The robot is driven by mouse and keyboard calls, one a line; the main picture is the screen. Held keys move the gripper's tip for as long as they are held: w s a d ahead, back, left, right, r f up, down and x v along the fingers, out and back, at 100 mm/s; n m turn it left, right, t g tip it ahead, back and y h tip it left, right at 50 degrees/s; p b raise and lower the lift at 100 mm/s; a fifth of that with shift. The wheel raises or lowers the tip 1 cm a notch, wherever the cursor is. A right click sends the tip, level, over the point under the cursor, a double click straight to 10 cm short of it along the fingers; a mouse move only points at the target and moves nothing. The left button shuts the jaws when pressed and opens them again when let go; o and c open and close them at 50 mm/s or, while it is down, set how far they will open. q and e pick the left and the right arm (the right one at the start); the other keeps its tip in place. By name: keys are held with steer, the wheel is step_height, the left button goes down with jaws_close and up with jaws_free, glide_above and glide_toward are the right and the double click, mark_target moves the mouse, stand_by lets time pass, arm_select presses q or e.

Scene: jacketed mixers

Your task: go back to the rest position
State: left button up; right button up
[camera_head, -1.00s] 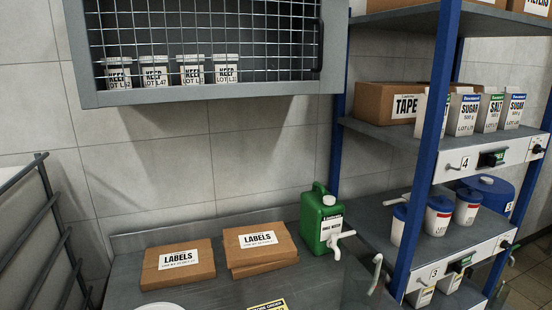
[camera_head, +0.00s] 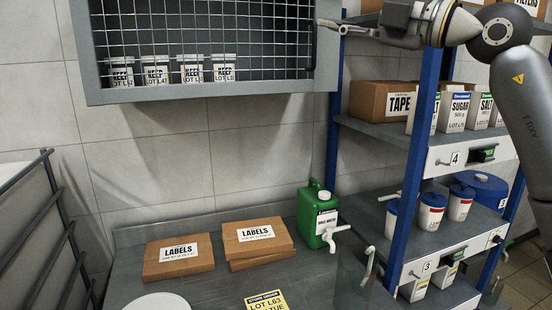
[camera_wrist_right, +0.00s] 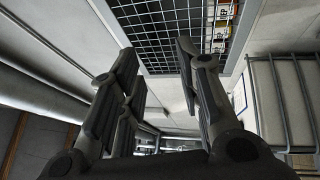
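My right arm comes in from the right at the top of the head view. Its gripper (camera_head: 330,24) points left, in front of the right edge of the mesh-fronted wall cabinet (camera_head: 205,96). In the right wrist view the two fingers of the gripper (camera_wrist_right: 158,55) stand apart with nothing between them. The cabinet's mesh (camera_wrist_right: 168,30) shows beyond them. My left gripper is in neither view.
A blue-post shelf rack (camera_head: 417,165) with boxes and tubs stands at the right, below my right arm. A green jug (camera_head: 310,222) and label boxes (camera_head: 178,262) sit on the steel counter (camera_head: 215,290). A dark rail frame (camera_head: 55,225) is at the left.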

steer(key=a+f+y, duration=0.4)
steer(key=f+y, duration=0.2)
steer(key=f, duration=0.3)
steer(key=s+d+f+m+t+h, duration=0.15)
steer(key=d+f+m+h, duration=0.35)
steer(key=f+m+h, duration=0.6)
steer(key=d+f+m+t+h, duration=0.2)
steer(key=d+f+m+h, duration=0.5)
steer(key=f, duration=0.7)
steer(key=s+d+f+m+t+h, duration=0.15)
steer(key=d+f+m+h, duration=0.35)
steer(key=f+m, duration=0.65)
steer(key=s+f+n+g, duration=0.1)
steer(key=s+f+g, duration=0.3)
steer(key=s+f, duration=0.5)
steer(key=s+f+g, duration=0.4)
steer(key=f, duration=0.8)
steer(key=s+a+f+n+g+y, duration=0.1)
steer(key=s+a+f+g, duration=0.2)
steer(key=s, duration=0.6)
steer(key=s+f+n+g+y, duration=0.1)
steer(key=s+f+g, duration=0.3)
steer(key=s, duration=0.5)
step_height(320, 180, down, 29)
steer(key=s, duration=0.2)
steer(key=s+d+f+g, duration=0.2)
steer(key=s+f, duration=1.3)
steer(key=s, duration=0.1)
steer(key=shift+s+d, duration=0.25)
steer(key=shift+d, duration=0.15)
